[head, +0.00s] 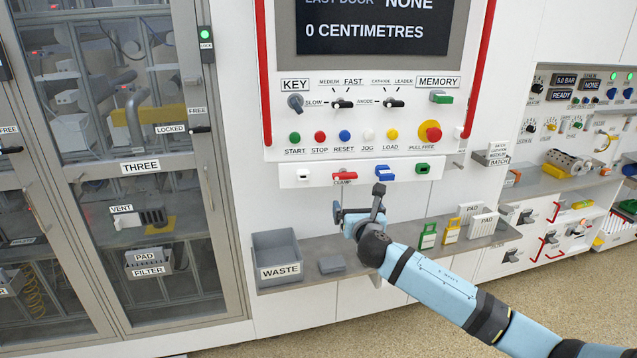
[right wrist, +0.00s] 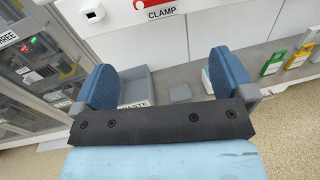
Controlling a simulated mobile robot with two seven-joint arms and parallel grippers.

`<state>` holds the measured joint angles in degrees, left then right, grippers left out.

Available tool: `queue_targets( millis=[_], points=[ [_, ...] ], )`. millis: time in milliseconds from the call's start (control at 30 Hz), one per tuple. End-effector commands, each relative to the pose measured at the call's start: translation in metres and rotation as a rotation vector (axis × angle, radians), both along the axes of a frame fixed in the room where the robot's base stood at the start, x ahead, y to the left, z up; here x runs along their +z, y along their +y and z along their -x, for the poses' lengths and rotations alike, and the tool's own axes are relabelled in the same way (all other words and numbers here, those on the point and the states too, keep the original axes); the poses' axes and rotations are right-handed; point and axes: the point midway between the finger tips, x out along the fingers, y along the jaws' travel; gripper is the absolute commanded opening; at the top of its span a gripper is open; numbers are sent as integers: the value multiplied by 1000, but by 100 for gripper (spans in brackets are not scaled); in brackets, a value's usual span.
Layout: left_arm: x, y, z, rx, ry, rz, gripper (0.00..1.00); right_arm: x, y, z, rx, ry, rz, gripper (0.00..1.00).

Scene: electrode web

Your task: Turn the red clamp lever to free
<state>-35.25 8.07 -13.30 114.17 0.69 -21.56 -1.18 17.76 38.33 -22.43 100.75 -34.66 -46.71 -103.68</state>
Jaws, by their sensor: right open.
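The red clamp lever (head: 345,176) sits on the white strip below the control panel, above a label that reads CLAMP. It lies roughly horizontal in the head view. In the right wrist view part of the red lever (right wrist: 155,4) shows at the top edge, above the CLAMP label (right wrist: 161,13). My right gripper (head: 357,214) is below the lever and apart from it. Its two blue fingers (right wrist: 163,80) are spread wide with nothing between them. My left gripper is in neither view.
A grey WASTE bin (head: 277,242) stands on the shelf at lower left, with a small grey block (head: 331,264) beside it. Green and yellow tags (head: 428,236) and white pads (head: 482,224) stand to the right. A red vertical rail (head: 262,75) flanks the panel. Open floor lies in front.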

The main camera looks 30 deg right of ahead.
Motion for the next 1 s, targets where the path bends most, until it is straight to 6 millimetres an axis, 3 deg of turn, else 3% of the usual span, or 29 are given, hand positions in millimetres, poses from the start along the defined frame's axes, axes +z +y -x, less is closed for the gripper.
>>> queue_targets(
  millis=[267,700,1000],
  points=[
    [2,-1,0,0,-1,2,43,14,-12,-15,-19,-3,67,100],
    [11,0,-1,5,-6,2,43,14,-43,-96,-19,-4,61,100],
    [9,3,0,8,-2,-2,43,12,-57,-129,-17,-2,62,100]
  ],
)
